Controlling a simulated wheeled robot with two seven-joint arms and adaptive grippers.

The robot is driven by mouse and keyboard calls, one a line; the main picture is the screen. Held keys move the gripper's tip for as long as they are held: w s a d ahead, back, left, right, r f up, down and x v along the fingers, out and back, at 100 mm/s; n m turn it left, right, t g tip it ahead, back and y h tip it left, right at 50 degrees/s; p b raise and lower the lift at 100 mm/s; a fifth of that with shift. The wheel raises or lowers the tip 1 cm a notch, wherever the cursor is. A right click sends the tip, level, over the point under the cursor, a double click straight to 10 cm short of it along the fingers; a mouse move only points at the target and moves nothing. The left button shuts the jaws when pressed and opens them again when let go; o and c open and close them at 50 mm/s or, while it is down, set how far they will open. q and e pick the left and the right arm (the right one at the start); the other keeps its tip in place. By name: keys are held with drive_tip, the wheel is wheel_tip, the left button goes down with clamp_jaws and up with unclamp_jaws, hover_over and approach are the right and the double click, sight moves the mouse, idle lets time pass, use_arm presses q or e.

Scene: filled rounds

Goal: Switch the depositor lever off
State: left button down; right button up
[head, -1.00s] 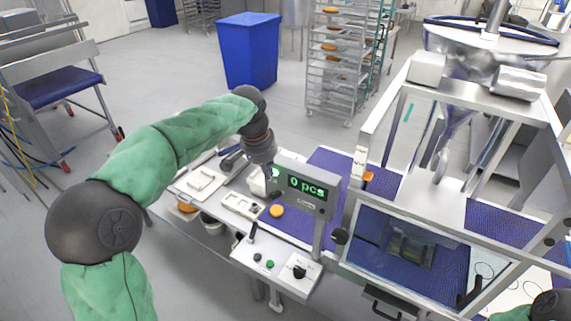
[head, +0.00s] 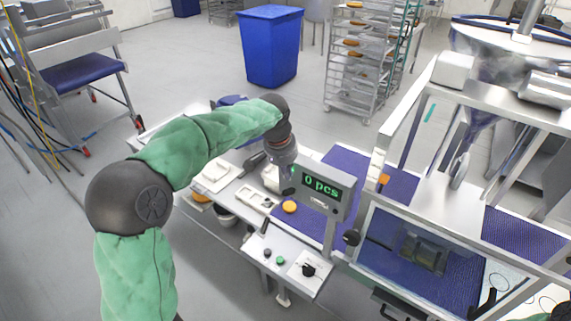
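The control panel (head: 285,262) is a light metal box at the front of the line. A short black-handled lever (head: 266,228) stands at its back left edge; its on or off position cannot be told. The panel also carries a green button (head: 281,260) and a black rotary knob (head: 308,270). My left arm reaches in from the left, and my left gripper (head: 287,184) points down beside the display, above and behind the panel. Its fingers are mostly hidden, and it is apart from the lever. My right gripper is out of view.
The display (head: 322,186) reading "0 pcs" stands on a post close to my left wrist. A metal-framed depositor (head: 400,130) fills the right side. A filled round (head: 289,206) lies on the blue belt (head: 314,225). A blue bin (head: 270,50) stands behind on open floor.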

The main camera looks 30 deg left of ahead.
sight(283, 194)
use_arm(q)
drive_tip(key=shift+x, duration=2.4)
drive_tip(key=shift+s+f+t+b, duration=0.25)
drive_tip(key=shift+t+b, duration=0.35)
drive_tip(key=shift+b, duration=1.1)
drive_tip(key=shift+s+f+t+b, duration=0.15)
drive_tip(key=shift+s+t+b, duration=0.35)
drive_tip(key=shift+b, duration=1.15)
drive_tip(key=f+t+b, duration=0.1)
drive_tip(key=t+b, duration=0.1)
drive_tip(key=b, duration=0.5)
drive_tip(key=s+f+t+b, duration=0.1)
drive_tip(key=t+b, duration=0.1)
drive_tip(key=b, duration=0.6)
drive_tip(key=s+f+t+b, duration=0.1)
drive_tip(key=t+b, duration=0.2)
drive_tip(key=b, duration=0.5)
drive_tip(key=shift+s+a+f+h, duration=0.15)
drive_tip(key=shift+s+h, duration=0.1)
drive_tip(key=shift+h, duration=0.15)
drive_tip(key=shift+w, duration=0.1)
drive_tip(key=shift+w+r, duration=0.25)
drive_tip(key=shift+w, duration=0.4)
